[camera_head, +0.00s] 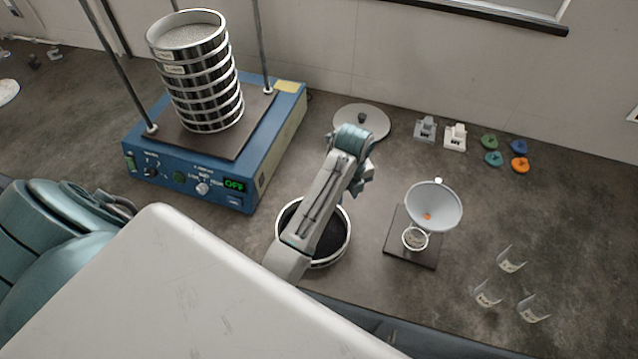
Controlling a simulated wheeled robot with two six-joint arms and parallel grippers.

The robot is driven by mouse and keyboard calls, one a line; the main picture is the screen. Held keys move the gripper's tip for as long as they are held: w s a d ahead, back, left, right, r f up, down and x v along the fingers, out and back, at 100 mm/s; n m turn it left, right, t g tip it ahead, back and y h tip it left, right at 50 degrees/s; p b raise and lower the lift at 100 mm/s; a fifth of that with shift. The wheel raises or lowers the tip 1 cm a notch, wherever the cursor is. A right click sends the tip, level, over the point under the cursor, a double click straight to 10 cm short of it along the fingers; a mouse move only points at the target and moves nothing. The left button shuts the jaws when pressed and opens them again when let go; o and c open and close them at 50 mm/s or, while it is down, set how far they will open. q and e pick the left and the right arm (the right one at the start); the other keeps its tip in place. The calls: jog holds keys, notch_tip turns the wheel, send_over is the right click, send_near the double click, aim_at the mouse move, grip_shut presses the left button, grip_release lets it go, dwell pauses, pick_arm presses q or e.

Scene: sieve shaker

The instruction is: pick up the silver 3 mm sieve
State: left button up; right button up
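A stack of several silver-rimmed round sieves (205,88) stands on the shaker at the upper left. Pale grains fill the top one. Small labels show on its upper rings, but I cannot read them, so I cannot tell which sieve is the 3 mm one. My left arm crosses the middle of the view, and its gripper end (362,181) is to the right of the stack, apart from it. Its fingers are too hidden to tell if they are open or shut. My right gripper is not in view.
The blue shaker (255,168) with two upright rods reads OFF. A round dark pan (338,240) lies partly behind my arm. A grey lid (376,118), a funnel on a stand (440,205), coloured knobs (519,164) and clear cups (488,294) occupy the right side.

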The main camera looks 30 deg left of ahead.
aim_at(344, 214)
pick_arm(q)
jog(key=f, duration=0.1)
jog(key=s+f, duration=0.1)
jog(key=f, duration=0.1)
jog(key=shift+s+f+p, duration=0.1)
jog(key=shift+f+p, duration=0.05)
jog(key=shift+p, duration=0.25)
jog(key=shift+w+f+p, duration=0.25)
jog(key=shift+f+p, duration=0.05)
jog(key=shift+f, duration=0.35)
jog(key=f+p, duration=0.1)
jog(key=f, duration=0.1)
jog(key=f+p, duration=0.1)
jog(key=f, duration=0.1)
jog(key=shift+s+d, duration=0.1)
jog(key=shift+d, duration=0.1)
jog(key=shift+f, duration=0.4)
grip_shut()
